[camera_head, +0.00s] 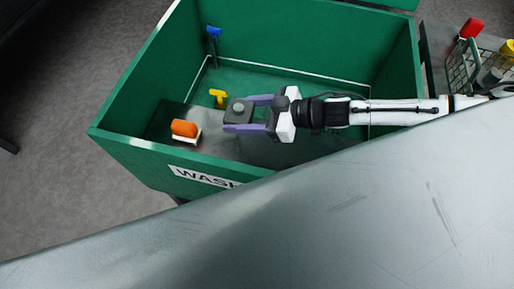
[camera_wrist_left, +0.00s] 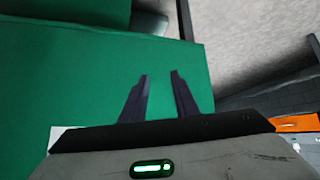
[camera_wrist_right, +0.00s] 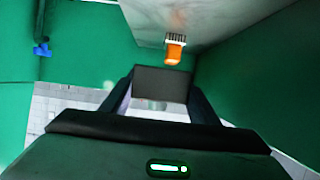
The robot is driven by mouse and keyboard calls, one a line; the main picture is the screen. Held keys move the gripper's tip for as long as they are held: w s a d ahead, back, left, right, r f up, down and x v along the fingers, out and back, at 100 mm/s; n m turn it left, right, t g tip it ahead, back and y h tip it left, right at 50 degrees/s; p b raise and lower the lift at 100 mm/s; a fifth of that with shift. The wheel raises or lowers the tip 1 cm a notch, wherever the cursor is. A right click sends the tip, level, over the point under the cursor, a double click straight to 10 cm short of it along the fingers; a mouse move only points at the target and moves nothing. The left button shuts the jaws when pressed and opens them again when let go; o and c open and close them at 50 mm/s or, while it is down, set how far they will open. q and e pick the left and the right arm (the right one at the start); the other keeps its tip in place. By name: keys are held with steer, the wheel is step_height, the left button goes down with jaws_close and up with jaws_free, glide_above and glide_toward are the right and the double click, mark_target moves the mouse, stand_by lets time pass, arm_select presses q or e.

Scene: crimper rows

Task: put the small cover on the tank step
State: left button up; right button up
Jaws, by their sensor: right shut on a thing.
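The small cover (camera_head: 239,110), a dark grey square plate with a round knob on top, is held between the purple fingers of my right gripper (camera_head: 243,113). In the right wrist view the cover (camera_wrist_right: 162,84) fills the gap between the fingers. The tank step (camera_head: 215,147) is a grey metal surface inside the green tank (camera_head: 125,143). The cover appears over the step; whether it touches cannot be told. My left gripper (camera_wrist_left: 160,82) shows only in its wrist view, its fingers apart and empty in front of a green surface.
An orange-handled brush (camera_head: 184,128) lies on the step left of the cover. A yellow fitting (camera_head: 218,97) stands just behind the cover and a blue one (camera_head: 213,32) at the back wall. A wire basket (camera_head: 462,69) with bottles stands right of the tank. A grey surface fills the foreground.

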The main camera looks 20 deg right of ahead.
steer(key=b, duration=0.1)
glide_above(243, 140)
step_height(243, 140, down, 5)
steer(key=shift+f+b, duration=0.3)
steer(key=shift+f, duration=0.35)
step_height(243, 140, down, 2)
steer(key=shift+f+b, duration=0.25)
steer(key=shift+b, duration=0.15)
arm_select(q)
steer(key=shift+w+d+f, duration=0.15)
steer(key=shift+d+f, duration=0.2)
steer(key=shift+f, duration=0.45)
arm_select(e)
steer(key=shift+f, duration=0.35)
arm_select(q)
steer(key=shift+f, duration=0.1)
